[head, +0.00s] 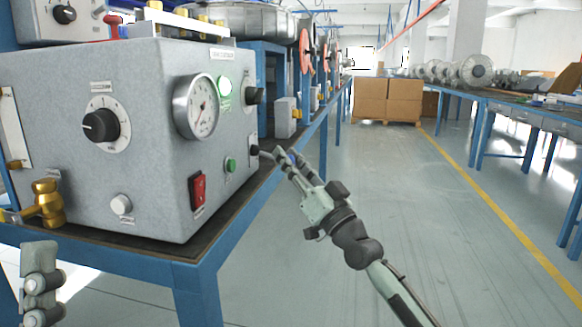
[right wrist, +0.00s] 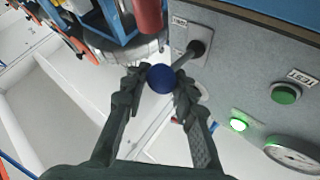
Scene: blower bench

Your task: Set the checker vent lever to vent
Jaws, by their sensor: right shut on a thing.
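The checker is a grey box (head: 150,75) on the bench at the left. Its vent lever has a black pivot (right wrist: 197,47), a thin metal shaft and a blue ball knob (right wrist: 160,78). In the head view the lever (head: 266,154) sticks out to the right from the lower right of the panel. My right gripper (head: 284,156) is closed around the knob, with a finger on either side of it in the right wrist view (right wrist: 160,84). My left gripper (head: 40,270) is only partly in view at the lower left; its jaw state is unclear.
The panel carries a round gauge (head: 197,107), a lit green lamp (head: 225,86), a green button (head: 231,165) and a red switch (head: 197,190). A brass fitting (head: 46,203) is at the left. The aisle floor (head: 390,190) at the right is clear.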

